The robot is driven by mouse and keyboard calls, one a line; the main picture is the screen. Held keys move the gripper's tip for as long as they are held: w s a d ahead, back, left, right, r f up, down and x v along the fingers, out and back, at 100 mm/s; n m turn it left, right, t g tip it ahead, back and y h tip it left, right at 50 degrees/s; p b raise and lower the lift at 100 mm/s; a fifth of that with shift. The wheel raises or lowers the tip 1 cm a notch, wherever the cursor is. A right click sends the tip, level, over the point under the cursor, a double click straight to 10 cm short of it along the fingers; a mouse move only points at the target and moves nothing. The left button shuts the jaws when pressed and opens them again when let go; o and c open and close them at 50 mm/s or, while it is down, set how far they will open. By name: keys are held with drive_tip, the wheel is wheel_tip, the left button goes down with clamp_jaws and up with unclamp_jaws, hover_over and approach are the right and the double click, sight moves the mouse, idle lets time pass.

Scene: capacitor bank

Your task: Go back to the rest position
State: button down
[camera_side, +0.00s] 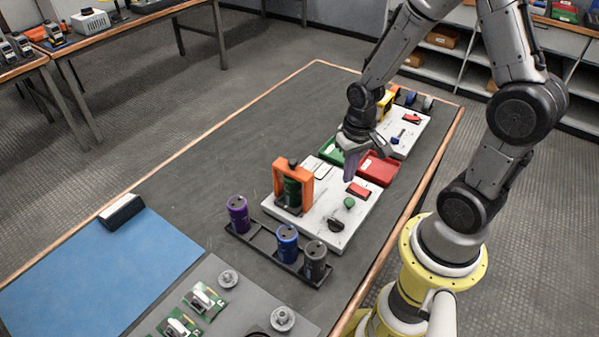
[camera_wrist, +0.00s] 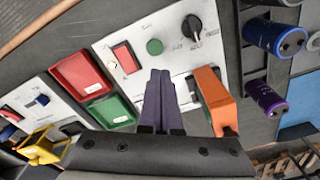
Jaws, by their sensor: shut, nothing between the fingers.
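My gripper (camera_side: 350,165) is shut and empty, pointing down above the far part of the white panel. In the wrist view its two purple-grey fingers (camera_wrist: 163,100) lie side by side over the panel. The white panel (camera_side: 325,228) carries an orange bracket (camera_side: 306,178) with a dark green cylinder (camera_side: 292,192) in it, a red switch (camera_side: 359,189), a green button (camera_side: 349,203) and a black knob (camera_side: 336,225). The orange bracket also shows in the wrist view (camera_wrist: 215,95), just right of the fingers. My gripper appears apart from all of them.
A black rack (camera_side: 270,252) holds a purple can (camera_side: 238,213), a blue can (camera_side: 287,243) and a dark can (camera_side: 315,260). A red tray (camera_side: 377,168) and a green tray (camera_side: 331,152) lie close to my gripper. A second panel (camera_side: 405,130) stands beyond.

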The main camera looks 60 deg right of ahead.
drive_tip(key=w+a+r+n+t, duration=0.1)
drive_tip(key=a+r+n+t, duration=0.3)
drive_tip(key=r, duration=1.2)
drive_tip(key=s+a+r, duration=0.1)
drive_tip(key=s+r, duration=0.1)
drive_tip(key=s, duration=0.3)
drive_tip(key=s+a+r+n+t, duration=0.1)
drive_tip(key=s+a+r, duration=0.1)
drive_tip(key=s, duration=0.3)
drive_tip(key=shift+a+r+n, duration=0.15)
drive_tip(key=shift+r+n, duration=0.15)
drive_tip(key=shift+r, duration=0.25)
